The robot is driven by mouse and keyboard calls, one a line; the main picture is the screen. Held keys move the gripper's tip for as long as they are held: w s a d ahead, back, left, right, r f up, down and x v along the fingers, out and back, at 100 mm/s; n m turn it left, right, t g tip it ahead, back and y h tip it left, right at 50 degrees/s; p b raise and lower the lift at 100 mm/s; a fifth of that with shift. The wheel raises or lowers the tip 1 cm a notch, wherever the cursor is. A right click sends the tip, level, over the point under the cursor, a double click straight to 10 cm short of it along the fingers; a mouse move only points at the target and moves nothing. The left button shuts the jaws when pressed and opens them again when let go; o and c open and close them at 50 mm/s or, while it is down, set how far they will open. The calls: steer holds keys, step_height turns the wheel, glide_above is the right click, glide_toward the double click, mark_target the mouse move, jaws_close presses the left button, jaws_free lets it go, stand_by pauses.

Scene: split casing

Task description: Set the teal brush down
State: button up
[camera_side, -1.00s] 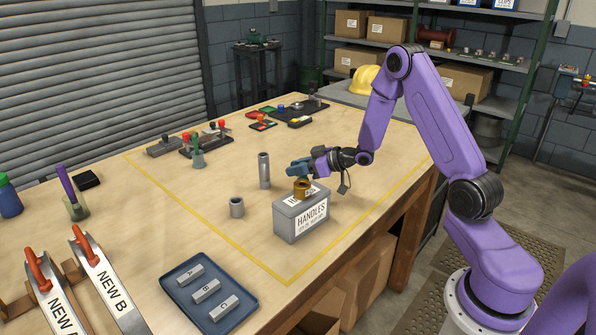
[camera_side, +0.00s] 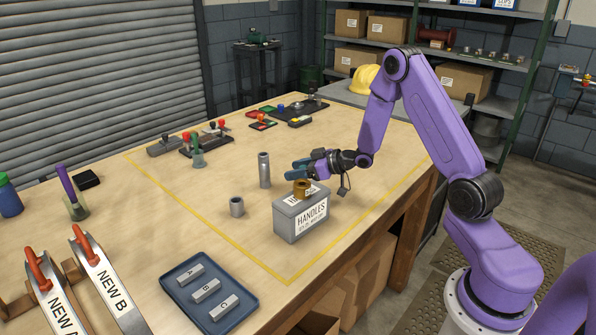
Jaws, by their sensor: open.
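The teal brush (camera_side: 196,144) stands upright with its green-teal handle up, towards the back left of the marked area. Its lower part is in or merges with a small pale greenish base (camera_side: 199,160); I cannot tell which at this size. My gripper (camera_side: 291,172) is open, with blue fingers pointing left. It is well to the right of the brush and apart from it, just above and behind a brass ring on a grey box. I see nothing between the fingers.
The grey box labelled HANDLES (camera_side: 301,218) carries the brass ring (camera_side: 302,189). A tall grey cylinder (camera_side: 264,170) and a short one (camera_side: 237,207) stand left of it. A blue tray (camera_side: 246,318) holds labelled blocks. The table between brush and short cylinder is clear.

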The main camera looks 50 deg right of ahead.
steer(key=v, duration=1.2)
